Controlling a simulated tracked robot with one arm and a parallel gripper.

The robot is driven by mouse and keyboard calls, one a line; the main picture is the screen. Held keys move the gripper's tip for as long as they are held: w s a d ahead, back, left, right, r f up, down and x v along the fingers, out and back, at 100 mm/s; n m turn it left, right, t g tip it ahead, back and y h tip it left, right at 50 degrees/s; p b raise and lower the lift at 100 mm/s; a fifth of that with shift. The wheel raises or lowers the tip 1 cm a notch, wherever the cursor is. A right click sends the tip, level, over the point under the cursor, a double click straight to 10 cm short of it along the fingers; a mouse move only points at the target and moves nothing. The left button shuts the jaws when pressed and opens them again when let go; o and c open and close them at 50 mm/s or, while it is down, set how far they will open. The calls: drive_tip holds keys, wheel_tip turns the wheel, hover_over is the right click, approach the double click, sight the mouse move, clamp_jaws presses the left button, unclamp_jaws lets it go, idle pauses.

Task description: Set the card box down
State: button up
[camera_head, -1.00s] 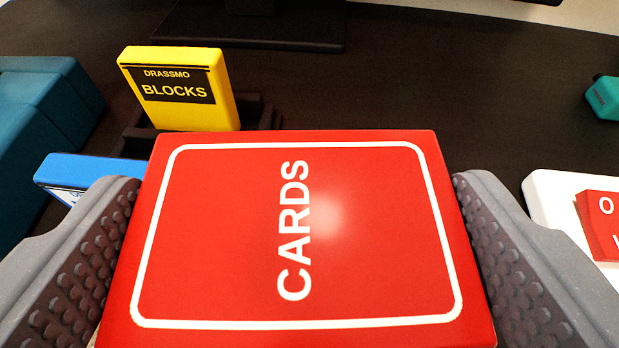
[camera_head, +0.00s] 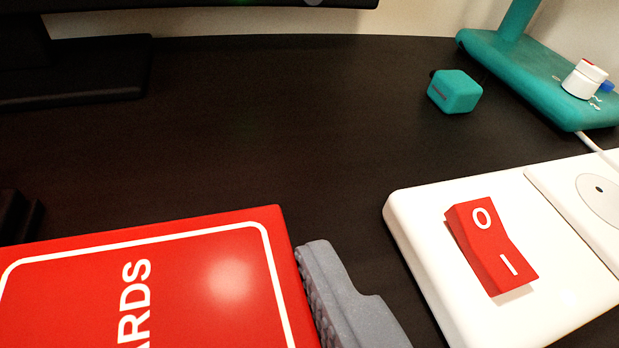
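The red card box (camera_head: 190,285), with a white outline and part of the word CARDS, fills the lower left of the view. Its left and near parts are cut off by the frame. The grey right finger of my gripper (camera_head: 348,300) lies along the right side of the box, with its studded pad against it. My left finger is outside the view. The box looks held above the dark desk (camera_head: 270,130); its underside is hidden.
A white panel (camera_head: 420,250) with a red rocker switch (camera_head: 490,245) lies at the right. A teal cube (camera_head: 455,91) and a teal stand base (camera_head: 525,80) are farther back. A black stand (camera_head: 80,80) is at the back left. The middle of the desk is clear.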

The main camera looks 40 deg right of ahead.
sight(266, 214)
drive_tip(key=w+d, duration=0.1)
drive_tip(key=w+d+b, duration=0.1)
drive_tip(key=d, duration=0.1)
drive_tip(key=w+d, duration=0.1)
drive_tip(key=d, duration=0.1)
drive_tip(key=shift+d+f, duration=0.1)
drive_tip(key=shift+f, duration=0.15)
drive_tip(key=shift+w+f+b, duration=0.1)
drive_tip(key=shift+f+b, duration=0.8)
drive_tip(key=shift+f, duration=0.9)
drive_tip(key=o, duration=0.9)
drive_tip(key=shift+s+r, duration=0.2)
drive_tip(key=shift+s, duration=0.05)
drive_tip(key=p+v, duration=0.2)
drive_tip(key=v, duration=0.9)
drive_tip(key=shift+s+p, duration=0.25)
drive_tip(key=shift+p, duration=0.15)
